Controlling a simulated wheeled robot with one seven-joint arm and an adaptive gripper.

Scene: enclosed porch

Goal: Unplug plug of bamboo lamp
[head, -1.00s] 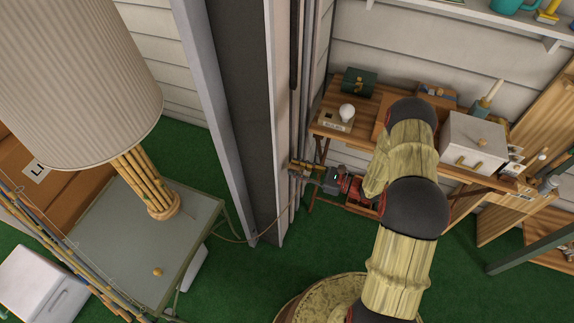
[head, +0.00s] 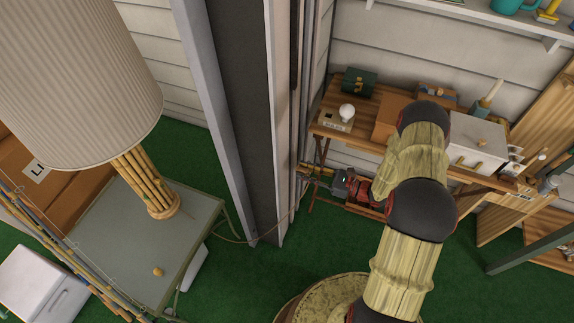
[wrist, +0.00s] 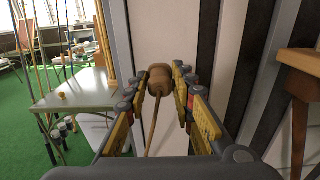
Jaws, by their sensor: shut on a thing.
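The bamboo lamp (head: 148,185) stands on a grey-green side table at left, under a large pleated shade (head: 75,75). Its thin brown cord (head: 232,240) runs from the table across to the post. In the wrist view, a brown plug (wrist: 159,80) sits between the fingertips of my gripper (wrist: 160,84), which is shut on it. The cord hangs down from the plug. In the head view, my gripper (head: 318,172) is at the right side of the post, low down. The plug's prongs and any socket are hidden, so I cannot tell whether they touch.
The dark post (head: 250,110) with vertical pipes stands just left of my gripper. A wooden workbench (head: 325,130) with a white box (head: 478,142) is behind my arm. The side table (head: 130,245) is at left. Green floor (head: 250,285) lies open in front of the post.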

